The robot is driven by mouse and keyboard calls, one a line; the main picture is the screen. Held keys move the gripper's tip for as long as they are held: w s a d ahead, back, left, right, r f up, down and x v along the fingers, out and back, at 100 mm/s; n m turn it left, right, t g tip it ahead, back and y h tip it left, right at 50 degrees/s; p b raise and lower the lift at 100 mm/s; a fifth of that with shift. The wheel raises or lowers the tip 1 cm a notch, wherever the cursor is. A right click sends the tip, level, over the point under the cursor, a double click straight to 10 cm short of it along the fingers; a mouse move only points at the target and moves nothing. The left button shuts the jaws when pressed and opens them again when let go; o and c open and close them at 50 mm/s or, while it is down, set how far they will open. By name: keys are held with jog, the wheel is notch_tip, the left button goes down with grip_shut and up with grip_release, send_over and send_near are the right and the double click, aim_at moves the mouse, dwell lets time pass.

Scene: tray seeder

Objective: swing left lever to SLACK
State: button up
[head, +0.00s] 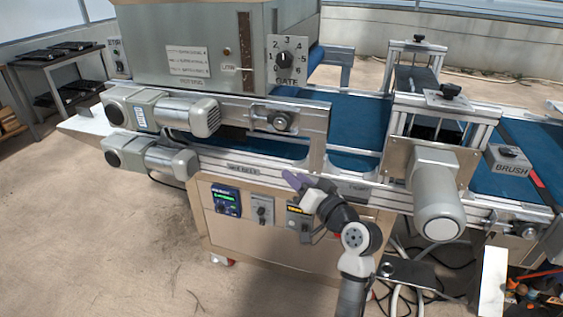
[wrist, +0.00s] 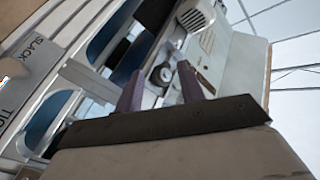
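My gripper (head: 292,181), with purple fingers, is in front of the machine's lower side rail in the head view. In the wrist view my gripper (wrist: 161,88) has its two fingers well apart, with nothing seen between them but the machine behind. A SLACK label (wrist: 40,50) shows on a metal rail at the left of the wrist view. A partly cut-off label starting "TIG" (wrist: 8,112) is below it. I cannot make out the left lever for certain in either view, nor which label it points to.
A round tensioner knob (head: 281,121) sits on the upper rail, left of a metal upright. Grey motors (head: 170,115) stick out at the left and another motor (head: 437,200) at the right. A control panel (head: 227,200) is below the rail.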

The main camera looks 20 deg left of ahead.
jog(key=shift+n+t+y, duration=0.3)
jog(key=shift+n, duration=0.1)
jog(key=a+r, duration=0.2)
jog(key=r, duration=0.1)
jog(key=a+r, duration=0.1)
jog(key=a, duration=0.1)
jog(key=shift+s+r, duration=0.15)
jog(key=shift+s, duration=0.2)
jog(key=shift+d, duration=0.1)
